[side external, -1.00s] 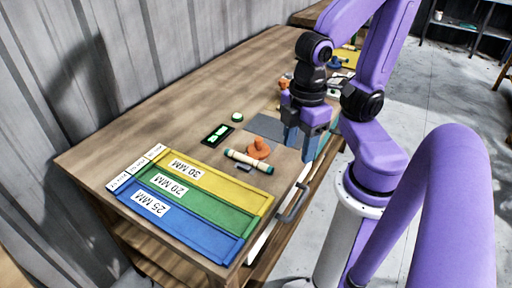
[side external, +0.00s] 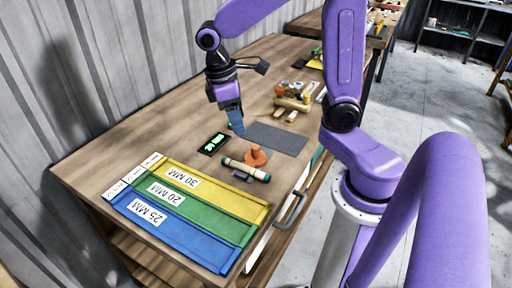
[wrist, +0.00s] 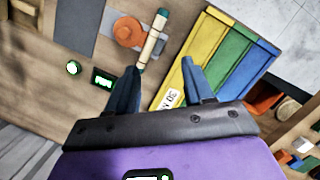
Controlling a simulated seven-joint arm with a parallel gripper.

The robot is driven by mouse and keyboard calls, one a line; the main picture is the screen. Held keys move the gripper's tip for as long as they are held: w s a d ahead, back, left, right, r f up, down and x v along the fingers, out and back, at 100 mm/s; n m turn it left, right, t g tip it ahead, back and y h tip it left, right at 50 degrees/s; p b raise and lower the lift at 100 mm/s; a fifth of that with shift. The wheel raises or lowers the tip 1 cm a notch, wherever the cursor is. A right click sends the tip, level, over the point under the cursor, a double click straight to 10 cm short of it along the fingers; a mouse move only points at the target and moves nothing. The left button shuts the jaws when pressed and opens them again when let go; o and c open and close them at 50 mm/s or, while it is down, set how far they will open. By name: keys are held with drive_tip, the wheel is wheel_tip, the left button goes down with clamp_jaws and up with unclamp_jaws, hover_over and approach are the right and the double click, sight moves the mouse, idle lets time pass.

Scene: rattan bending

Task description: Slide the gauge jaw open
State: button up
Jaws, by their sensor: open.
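An orange round piece with a raised knob (side external: 255,156) sits on the table, and it also shows in the wrist view (wrist: 127,32). A pale rod with dark green ends (side external: 245,169) lies against its near side; the wrist view shows it too (wrist: 152,42). I cannot tell which part is the gauge jaw. A small black display with green characters (side external: 213,143) lies to the left. My gripper (side external: 237,130), with blue fingers, is behind the display and orange piece. In the wrist view its fingers (wrist: 160,68) are apart with nothing between them.
Yellow, green and blue trays (side external: 180,212) labelled 30, 20 and 25 MM fill the near end of the table. A dark grey mat (side external: 278,138) lies behind the orange piece. Wooden pieces (side external: 292,104) stand farther back.

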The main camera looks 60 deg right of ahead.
drive_tip(key=w+d+m+g, duration=0.2)
drive_tip(key=w+d+m, duration=0.1)
drive_tip(key=w+d, duration=0.4)
approach(256, 147)
drive_tip(key=shift+m, duration=0.3)
drive_tip(key=x, duration=1)
clamp_jaws()
